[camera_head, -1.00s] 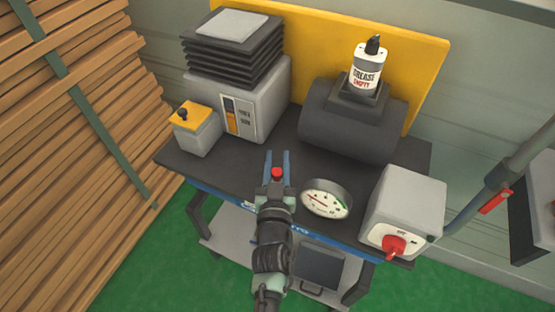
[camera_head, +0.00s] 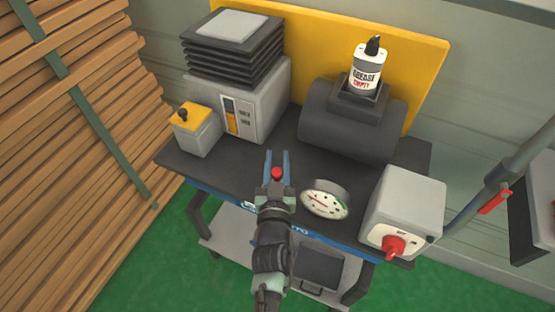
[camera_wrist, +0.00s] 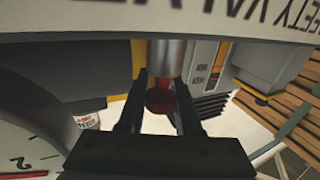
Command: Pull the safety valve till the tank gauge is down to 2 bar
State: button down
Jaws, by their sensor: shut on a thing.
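The safety valve shows as a small red knob (camera_head: 277,174) at the front of the dark bench top. In the wrist view the red knob (camera_wrist: 160,98) sits on a metal stem between my fingers. My gripper (camera_head: 277,166) is shut on this knob. The round white tank gauge (camera_head: 325,200) is just right of my gripper. Part of its dial (camera_wrist: 28,155) shows at the lower left of the wrist view, with a "2" and a piece of red needle. I cannot read the exact pressure. The dark tank (camera_head: 350,120) lies behind the gauge.
A grey box with a red rotary switch (camera_head: 393,246) stands right of the gauge. A grease bottle (camera_head: 368,68) is on top of the tank. A grey unit with black bellows (camera_head: 240,90) and a yellow-topped box (camera_head: 195,130) stand at the left. Stacked planks (camera_head: 70,150) are further left.

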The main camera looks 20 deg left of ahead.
jog(key=shift+r+p, duration=0.75)
jog(key=shift+r, duration=0.05)
jog(key=c, duration=0.6)
grip_release()
jog(key=shift+f, duration=0.1)
jog(key=p+v, duration=0.1)
jog(key=v, duration=1.2)
